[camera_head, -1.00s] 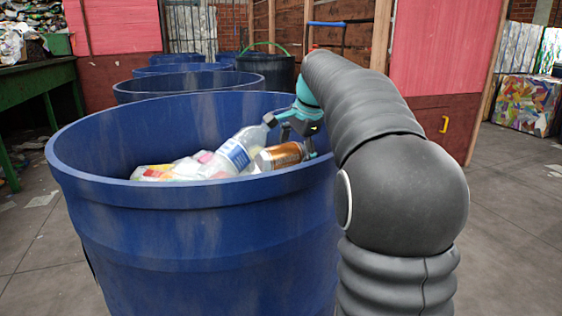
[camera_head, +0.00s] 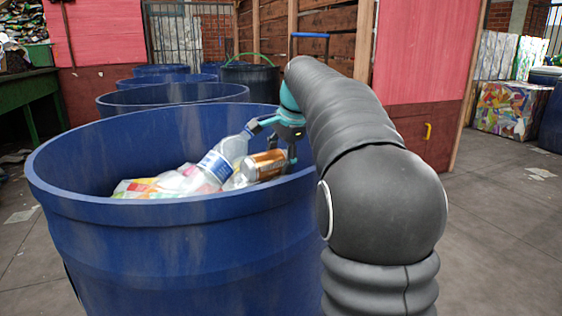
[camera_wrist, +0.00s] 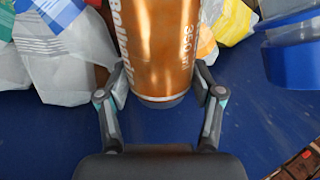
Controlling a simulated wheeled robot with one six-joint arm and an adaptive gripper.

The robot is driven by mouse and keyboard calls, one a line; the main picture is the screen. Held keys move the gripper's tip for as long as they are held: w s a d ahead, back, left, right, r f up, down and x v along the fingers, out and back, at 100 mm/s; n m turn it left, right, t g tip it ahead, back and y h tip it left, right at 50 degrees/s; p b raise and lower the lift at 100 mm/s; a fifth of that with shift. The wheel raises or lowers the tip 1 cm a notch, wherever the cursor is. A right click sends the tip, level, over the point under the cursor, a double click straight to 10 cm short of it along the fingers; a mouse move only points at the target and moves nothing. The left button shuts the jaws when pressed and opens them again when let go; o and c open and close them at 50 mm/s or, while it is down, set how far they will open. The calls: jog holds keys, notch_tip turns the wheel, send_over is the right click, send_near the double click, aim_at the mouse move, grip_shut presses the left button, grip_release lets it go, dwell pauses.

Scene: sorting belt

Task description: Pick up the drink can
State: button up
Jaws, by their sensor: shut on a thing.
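The drink can (camera_head: 265,164) is orange-brown with silver ends. It lies tilted in the mouth of the big blue barrel, near the right rim. In the wrist view the can (camera_wrist: 152,45) is between my two fingers, with its near end toward my palm. My gripper (camera_head: 277,143) reaches over the barrel's right side and is shut on the can. In the wrist view my gripper (camera_wrist: 161,92) has a finger against each side of the can. The can's far end is outside the wrist view.
The blue barrel (camera_head: 170,225) holds a clear plastic bottle (camera_head: 222,162) with a blue label, left of the can, and crumpled wrappers (camera_head: 150,187). More blue barrels (camera_head: 170,95) stand behind. A green table (camera_head: 30,90) is at the left. Open floor (camera_head: 500,230) lies to the right.

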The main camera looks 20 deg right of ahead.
jog(key=s, duration=0.2)
jog(key=s+d, duration=0.1)
jog(key=s, duration=0.1)
jog(key=shift+s, duration=0.15)
notch_tip(320, 180, up, 17)
jog(key=p, duration=0.7)
jog(key=shift+w+r, duration=0.2)
jog(key=shift+a, duration=0.1)
jog(key=shift+r, duration=0.8)
